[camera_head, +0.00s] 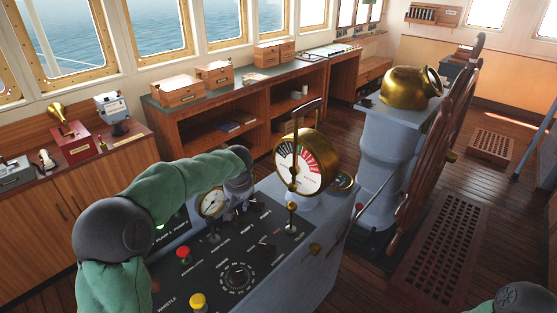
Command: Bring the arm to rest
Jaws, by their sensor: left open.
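My left arm, in a green sleeve, reaches in from the left over the grey control console (325,255). My left gripper (243,204) hangs at the end of it, pointing down, above the back part of the panel, to the right of a round pressure gauge (212,203). The gripper is small and dark here; it is open, and I see nothing held in it. The brass engine telegraph (300,165) stands just to its right. Of my right arm only a dark joint and a bit of green sleeve show at the bottom right corner; its gripper is out of view.
The panel carries a red button (183,253), a yellow button (198,301), a round dial (237,277) and a small brass lever (291,216). A wooden ship's wheel (437,155) and brass binnacle (403,88) stand to the right. Wooden cabinets (60,200) line the windows. Open floor lies beyond the wheel.

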